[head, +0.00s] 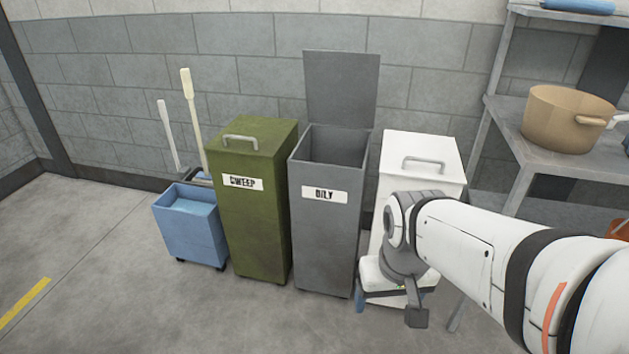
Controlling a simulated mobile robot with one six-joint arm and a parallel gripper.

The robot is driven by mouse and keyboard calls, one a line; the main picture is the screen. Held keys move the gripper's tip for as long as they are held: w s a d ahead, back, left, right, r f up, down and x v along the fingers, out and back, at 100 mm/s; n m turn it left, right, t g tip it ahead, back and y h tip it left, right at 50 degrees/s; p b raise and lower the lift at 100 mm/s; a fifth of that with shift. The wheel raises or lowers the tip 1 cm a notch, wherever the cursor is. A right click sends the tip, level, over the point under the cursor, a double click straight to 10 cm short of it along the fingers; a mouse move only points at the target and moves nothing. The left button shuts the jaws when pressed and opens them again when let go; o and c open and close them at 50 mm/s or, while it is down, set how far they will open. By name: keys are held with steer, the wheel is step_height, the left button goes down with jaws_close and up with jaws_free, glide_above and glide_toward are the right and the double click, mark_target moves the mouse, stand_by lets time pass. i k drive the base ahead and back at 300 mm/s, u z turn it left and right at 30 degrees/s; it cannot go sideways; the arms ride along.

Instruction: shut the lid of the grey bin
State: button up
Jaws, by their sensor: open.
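The grey bin (324,235), labelled OILY, stands upright between a green bin and a white bin. Its lid (341,88) is open, standing nearly upright at the back edge against the wall side. The inside of the bin is dark and its bottom is hidden. My gripper (392,303) hangs low in front of the white bin, to the right of the grey bin and well below its rim. It is open and apart from the lid. Its jaws show only partly, and nothing is seen held in them.
A green bin (260,215), labelled SWEEP, and a white bin (425,155) have shut lids with handles. A blue mop bucket (190,235) stands at left. A metal shelf (545,125) with a tan pot (568,118) is at right. The floor at front left is clear.

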mark_target(341, 88)
steer(key=u, duration=0.2)
steer(key=i, duration=1.8)
steer(key=z, duration=0.45)
